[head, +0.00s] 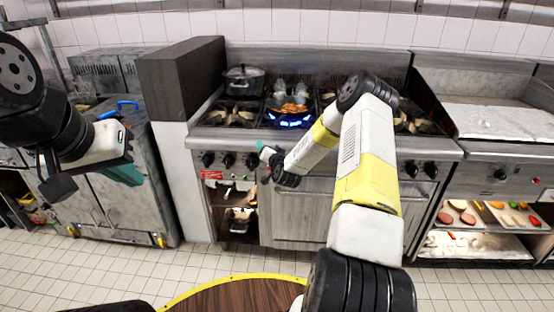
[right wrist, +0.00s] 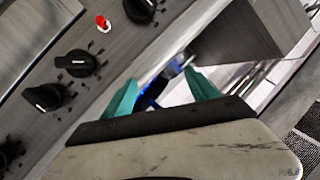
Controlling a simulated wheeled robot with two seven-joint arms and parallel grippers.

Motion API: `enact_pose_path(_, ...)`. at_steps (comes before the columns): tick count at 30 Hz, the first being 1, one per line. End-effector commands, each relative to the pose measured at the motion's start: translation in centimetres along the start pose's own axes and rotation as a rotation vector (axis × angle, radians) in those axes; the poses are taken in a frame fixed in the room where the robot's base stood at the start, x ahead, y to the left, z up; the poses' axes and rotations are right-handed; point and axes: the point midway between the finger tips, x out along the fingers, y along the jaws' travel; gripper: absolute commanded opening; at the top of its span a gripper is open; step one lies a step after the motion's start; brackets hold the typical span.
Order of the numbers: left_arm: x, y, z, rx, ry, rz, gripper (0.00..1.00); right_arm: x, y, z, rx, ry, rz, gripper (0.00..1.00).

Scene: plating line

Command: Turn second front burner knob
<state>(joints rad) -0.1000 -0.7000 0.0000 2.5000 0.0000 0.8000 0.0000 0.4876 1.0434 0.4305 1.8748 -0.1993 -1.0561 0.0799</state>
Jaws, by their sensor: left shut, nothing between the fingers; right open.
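The range (head: 300,180) has a row of black knobs on its steel front. At its left part are several, including one (head: 208,159), another (head: 228,160) and one (head: 253,161); two more (head: 403,168) sit to the right. Which is the second front burner knob is unclear. My right gripper (head: 265,149) is close to the front panel, just right of the left knobs; my arm hides part of the panel. In the right wrist view its teal fingers (right wrist: 161,92) are apart, and black knobs (right wrist: 75,63) lie to their left, untouched. My left gripper (head: 125,173) is shut and empty, far left.
A pan of food (head: 292,108) sits over a lit blue flame. A lidded pot (head: 243,81) stands on the back left burner. A dark block (head: 182,78) rises left of the range. Trays of food (head: 480,213) are on a shelf at right.

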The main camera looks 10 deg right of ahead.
Motion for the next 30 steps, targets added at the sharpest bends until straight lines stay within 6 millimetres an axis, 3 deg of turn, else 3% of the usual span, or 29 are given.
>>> enact_pose_path(1, 0.0, 0.0, 0.0, 0.000, 0.000, 0.000, 0.00, 0.2, 1.8, 1.4, 0.040, 0.033, 0.019, 0.68)
enact_pose_path(6, 0.0, 0.0, 0.0, 0.000, 0.000, 0.000, 0.00, -0.1, 6.9, 4.3, 0.152, 0.182, 0.082, 0.68)
enact_pose_path(12, 0.0, 0.0, 0.0, 0.000, 0.000, 0.000, 0.00, -1.5, 11.1, 6.7, 0.235, 0.311, 0.150, 0.68)
enact_pose_path(16, 0.0, 0.0, 0.0, 0.000, 0.000, 0.000, 0.00, -2.0, 12.3, 7.3, 0.254, 0.349, 0.172, 0.68)
enact_pose_path(20, 0.0, 0.0, 0.0, 0.000, 0.000, 0.000, 0.00, -1.4, 12.6, 7.0, 0.256, 0.360, 0.175, 0.68)
enact_pose_path(30, 0.0, 0.0, 0.0, 0.000, 0.000, 0.000, 0.00, 3.5, 13.7, 5.3, 0.255, 0.358, 0.174, 0.68)
